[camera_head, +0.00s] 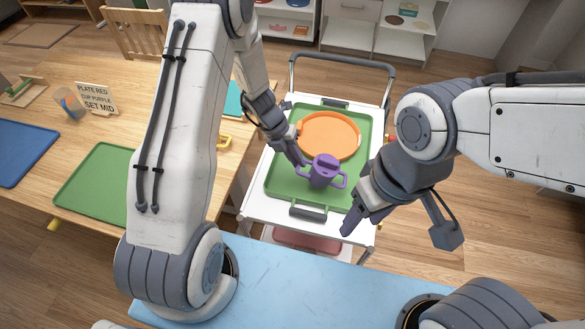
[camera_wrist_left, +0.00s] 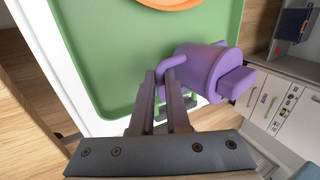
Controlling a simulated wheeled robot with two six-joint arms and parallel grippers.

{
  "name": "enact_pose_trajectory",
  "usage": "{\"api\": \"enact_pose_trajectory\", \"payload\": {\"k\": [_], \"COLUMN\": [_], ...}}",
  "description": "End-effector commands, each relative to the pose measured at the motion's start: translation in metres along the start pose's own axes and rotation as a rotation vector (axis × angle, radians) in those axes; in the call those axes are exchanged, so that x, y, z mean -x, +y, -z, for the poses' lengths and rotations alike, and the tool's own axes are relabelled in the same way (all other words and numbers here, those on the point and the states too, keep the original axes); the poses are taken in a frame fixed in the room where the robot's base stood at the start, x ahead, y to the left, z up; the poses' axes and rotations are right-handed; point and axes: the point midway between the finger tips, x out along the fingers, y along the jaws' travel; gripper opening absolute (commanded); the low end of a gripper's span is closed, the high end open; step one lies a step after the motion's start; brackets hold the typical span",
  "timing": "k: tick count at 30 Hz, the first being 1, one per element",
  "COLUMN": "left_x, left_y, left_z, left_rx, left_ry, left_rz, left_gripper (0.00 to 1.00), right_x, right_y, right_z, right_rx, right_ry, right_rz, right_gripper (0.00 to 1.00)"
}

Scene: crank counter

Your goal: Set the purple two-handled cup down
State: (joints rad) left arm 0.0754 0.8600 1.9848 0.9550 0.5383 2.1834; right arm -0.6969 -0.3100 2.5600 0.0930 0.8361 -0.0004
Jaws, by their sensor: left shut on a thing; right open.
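The purple two-handled cup (camera_head: 324,171) is over the near part of a green tray (camera_head: 277,180) on a white cart. Its body also shows in the left wrist view (camera_wrist_left: 197,72). My left gripper (camera_head: 302,163) is shut on the cup's left handle, and its fingers show in the left wrist view (camera_wrist_left: 163,90). I cannot tell whether the cup's base touches the tray. My right gripper (camera_head: 356,213) is open and empty, to the right of the cup by the cart's near right side.
An orange plate (camera_head: 330,133) lies on the tray behind the cup. The tray has a dark handle (camera_head: 308,213) at its near edge. A wooden table (camera_head: 100,75) stands at left with a sign (camera_head: 97,97), a blue mat (camera_head: 22,150) and another green tray (camera_head: 95,180).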

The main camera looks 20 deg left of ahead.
Motion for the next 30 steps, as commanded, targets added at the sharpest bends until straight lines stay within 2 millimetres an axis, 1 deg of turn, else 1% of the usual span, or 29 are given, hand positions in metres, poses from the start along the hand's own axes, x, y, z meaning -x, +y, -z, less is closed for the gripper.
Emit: {"api": "enact_pose_trajectory", "payload": {"k": [1,5,8,12,15,21,22,24,30], "left_x": [0.000,-0.002,-0.012,-0.031,-0.038,-0.038,-0.039,-0.038,-0.038], "left_y": [0.007,0.017,0.022,0.030,0.033,0.033,0.033,0.033,0.033], "left_z": [0.001,0.004,0.004,0.004,0.004,0.003,0.004,0.004,0.003], "left_rx": [0.004,0.001,0.000,0.000,0.000,-0.002,-0.002,-0.002,-0.002], "left_ry": [0.000,0.000,0.003,0.002,0.001,0.000,0.000,0.000,0.000], "left_rz": [0.000,0.001,0.001,0.001,0.000,0.000,0.000,0.000,0.000], "left_gripper": [0.00,0.00,0.00,0.00,0.00,0.00,0.21,0.44,0.44], "right_x": [0.001,0.001,0.000,-0.001,-0.001,-0.001,-0.001,-0.001,-0.001], "right_y": [0.000,0.000,0.000,0.000,0.000,0.000,0.000,0.000,0.000], "right_z": [0.000,0.000,0.000,0.000,0.000,0.000,0.000,0.000,0.000], "right_rx": [0.000,0.000,0.000,0.000,0.000,0.000,0.000,0.000,0.000], "right_ry": [0.000,0.000,0.000,0.000,0.000,0.000,0.000,0.000,0.000], "right_rz": [0.000,0.000,0.000,0.000,0.000,0.000,0.000,0.000,0.000], "right_gripper": [0.57,0.57,0.57,0.57,0.57,0.57,0.57,0.57,0.57]}}
